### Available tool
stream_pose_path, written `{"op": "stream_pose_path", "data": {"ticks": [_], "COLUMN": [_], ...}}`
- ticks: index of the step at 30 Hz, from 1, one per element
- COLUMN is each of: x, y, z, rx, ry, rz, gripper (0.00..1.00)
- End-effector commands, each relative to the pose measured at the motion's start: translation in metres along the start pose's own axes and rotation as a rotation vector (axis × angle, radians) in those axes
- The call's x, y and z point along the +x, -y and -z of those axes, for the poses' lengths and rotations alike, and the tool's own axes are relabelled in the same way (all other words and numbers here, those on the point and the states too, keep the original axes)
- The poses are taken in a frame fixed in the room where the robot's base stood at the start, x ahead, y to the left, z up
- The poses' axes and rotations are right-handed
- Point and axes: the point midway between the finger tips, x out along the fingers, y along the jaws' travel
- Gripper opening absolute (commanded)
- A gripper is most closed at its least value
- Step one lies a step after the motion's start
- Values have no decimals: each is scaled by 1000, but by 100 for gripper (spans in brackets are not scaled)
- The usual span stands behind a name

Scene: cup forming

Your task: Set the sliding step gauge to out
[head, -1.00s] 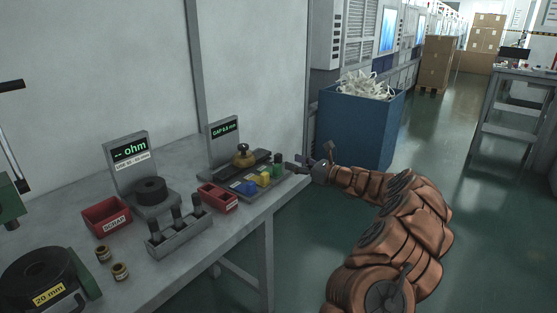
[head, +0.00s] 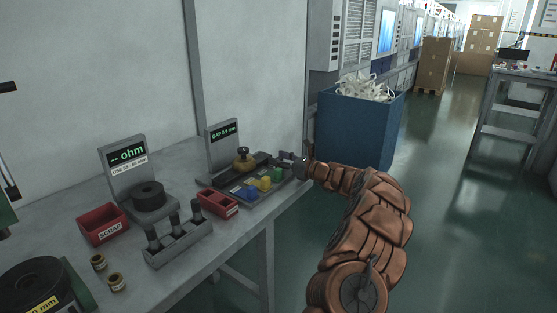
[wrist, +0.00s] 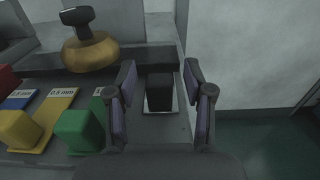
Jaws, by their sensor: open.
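In the wrist view, a black block (wrist: 159,98) stands on a pale-edged plate at the right end, beyond the green block (wrist: 80,130). My gripper (head: 287,158) is open at this end. Its fingers stand either side of the black block; contact cannot be told.
A red bin (head: 218,202) and a rack of black pegs (head: 178,240) stand left of the gauge. A red scrap bin (head: 102,224) is farther left. A blue bin (head: 355,130) stands on the floor behind my arm. The wall lies close behind the bench.

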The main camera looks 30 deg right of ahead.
Motion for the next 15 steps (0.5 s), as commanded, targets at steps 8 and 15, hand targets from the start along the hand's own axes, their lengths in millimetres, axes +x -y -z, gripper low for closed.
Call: {"op": "stream_pose_path", "data": {"ticks": [8, 15], "x": [4, 4], "y": [-1, -2], "z": [0, 0], "rx": [0, 1], "ry": [1, 1], "rz": [-1, -2], "gripper": [52, 31]}}
